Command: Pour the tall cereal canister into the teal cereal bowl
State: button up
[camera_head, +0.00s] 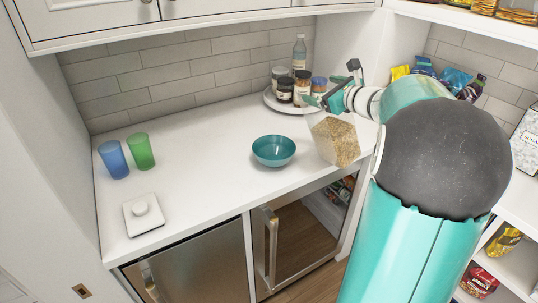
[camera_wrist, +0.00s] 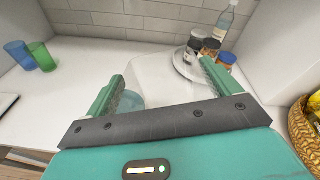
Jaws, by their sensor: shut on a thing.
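The tall cereal canister (camera_head: 337,142) is clear and square-sided, with tan cereal inside. My gripper (camera_head: 334,90) is shut on it and holds it near the right part of the counter, looking somewhat tilted. In the wrist view the clear canister (camera_wrist: 162,78) fills the space between the two green fingers of my gripper (camera_wrist: 161,72). The teal cereal bowl (camera_head: 273,151) stands upright on the counter, just left of the canister. The bowl (camera_wrist: 131,99) also shows partly in the wrist view, behind the left finger and the canister. No cereal is visible in the bowl.
A blue cup (camera_head: 113,159) and a green cup (camera_head: 140,151) stand at the counter's left. A white square lid (camera_head: 143,214) with a knob lies in front of them. A round tray (camera_head: 270,98) with jars and a bottle (camera_head: 299,52) stands behind. The counter's middle is clear.

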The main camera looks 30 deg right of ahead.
jog(key=shift+w+a+r, duration=0.1)
jog(key=shift+w+a, duration=0.05)
jog(key=shift+a, duration=0.45)
jog(key=shift+w+a+r, duration=0.1)
jog(key=shift+w+a, duration=0.05)
jog(key=shift+a, duration=0.65)
jog(key=shift+w+a, duration=0.2)
jog(key=shift+a, duration=0.05)
jog(key=shift+w+a, duration=0.1)
jog(key=shift+a, duration=0.25)
